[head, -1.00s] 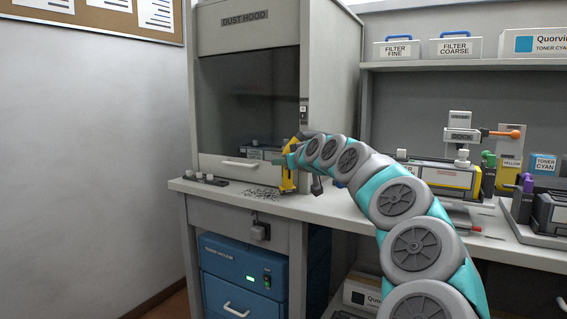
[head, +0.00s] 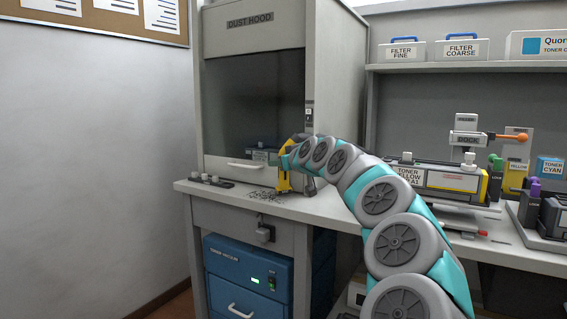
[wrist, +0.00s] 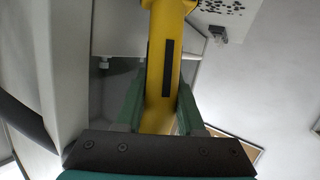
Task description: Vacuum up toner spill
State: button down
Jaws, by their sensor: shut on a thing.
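The toner spill (head: 266,194) is a patch of dark specks on the counter in front of the dust hood; it also shows at the top of the wrist view (wrist: 222,8). My gripper (head: 285,160) is shut on a yellow vacuum wand (head: 283,184), whose body fills the space between the green fingers in the wrist view (wrist: 160,100). The wand is roughly upright, its lower end at the right edge of the spill. I cannot tell whether it touches the counter. The blue toner vacuum (head: 225,250) stands under the counter with a green light lit.
The dust hood (head: 250,35) stands behind the spill. A dark strip with several knobs (head: 212,181) lies to its left. A yellow toner cartridge (head: 435,178) and a dock (head: 467,138) are on the right of the counter (head: 320,206). Filter boxes (head: 461,50) sit on the shelf.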

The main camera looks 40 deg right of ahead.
jog(key=w+a+p, duration=0.2)
jog(key=w+a, duration=0.1)
jog(key=w, duration=0.5)
jog(key=shift+w+a, duration=0.35)
dwell(1.3)
jog(key=shift+s+a+b, duration=0.35)
jog(key=shift+a+b, duration=0.25)
jog(key=shift+a, duration=0.1)
jog(key=shift+s+a+b, duration=0.3)
jog(key=shift+a+b, duration=0.3)
jog(key=shift+a, duration=0.1)
jog(key=shift+s, duration=0.15)
jog(key=s+d+b, duration=0.4)
jog(key=s+b, duration=0.1)
jog(key=s, duration=0.6)
jog(key=shift+d+b, duration=0.3)
jog(key=shift+d, duration=0.05)
dwell(1.7)
jog(key=shift+r, duration=0.1)
notch_tip(320, 180, up, 7)
jog(key=p, duration=0.3)
jog(key=shift+p, duration=0.4)
